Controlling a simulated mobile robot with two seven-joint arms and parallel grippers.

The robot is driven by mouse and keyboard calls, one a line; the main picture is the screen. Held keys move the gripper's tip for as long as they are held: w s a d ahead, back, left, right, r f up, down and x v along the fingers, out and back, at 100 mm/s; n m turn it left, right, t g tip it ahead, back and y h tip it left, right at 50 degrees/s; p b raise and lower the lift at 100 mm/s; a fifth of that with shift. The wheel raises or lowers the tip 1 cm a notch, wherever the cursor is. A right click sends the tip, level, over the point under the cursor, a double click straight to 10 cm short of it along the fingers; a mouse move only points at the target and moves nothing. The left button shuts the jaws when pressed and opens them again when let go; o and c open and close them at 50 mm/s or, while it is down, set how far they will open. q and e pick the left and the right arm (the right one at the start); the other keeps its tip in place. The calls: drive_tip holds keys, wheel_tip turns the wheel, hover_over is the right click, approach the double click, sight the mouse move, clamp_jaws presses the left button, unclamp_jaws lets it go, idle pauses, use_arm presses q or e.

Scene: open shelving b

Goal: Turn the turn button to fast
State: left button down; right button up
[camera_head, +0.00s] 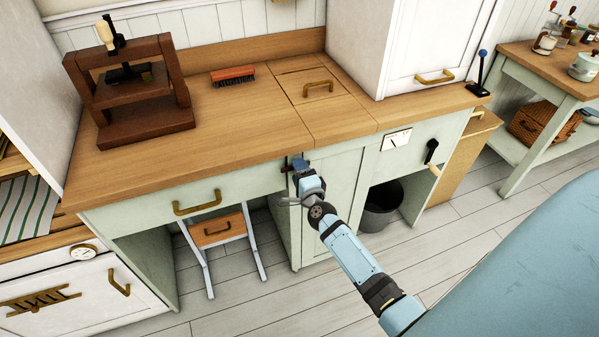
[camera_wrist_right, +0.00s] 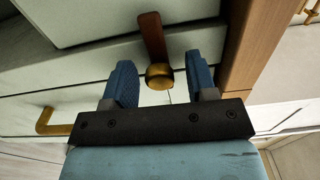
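The turn button is a short brown bar (camera_wrist_right: 152,38) with a round brass knob (camera_wrist_right: 159,76) at one end, on the pale green cabinet front. In the wrist view its knob end lies between the two blue fingers of my right gripper (camera_wrist_right: 159,84), with a visible gap on both sides. The gripper is open. In the head view my right gripper (camera_head: 298,166) is at the cabinet front just under the worktop edge, right of the drawer, and mostly hides the button there. My left gripper is not in view.
The wooden worktop (camera_head: 230,125) overhangs just above my gripper. A drawer with a brass handle (camera_head: 197,202) is to the left. A switch plate (camera_head: 397,140) and a black crank (camera_head: 432,152) are to the right. A dark bin (camera_head: 381,207) stands below. The floor in front is clear.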

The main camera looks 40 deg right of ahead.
drive_tip(key=v, duration=1.3)
drive_tip(key=shift+s, duration=0.4)
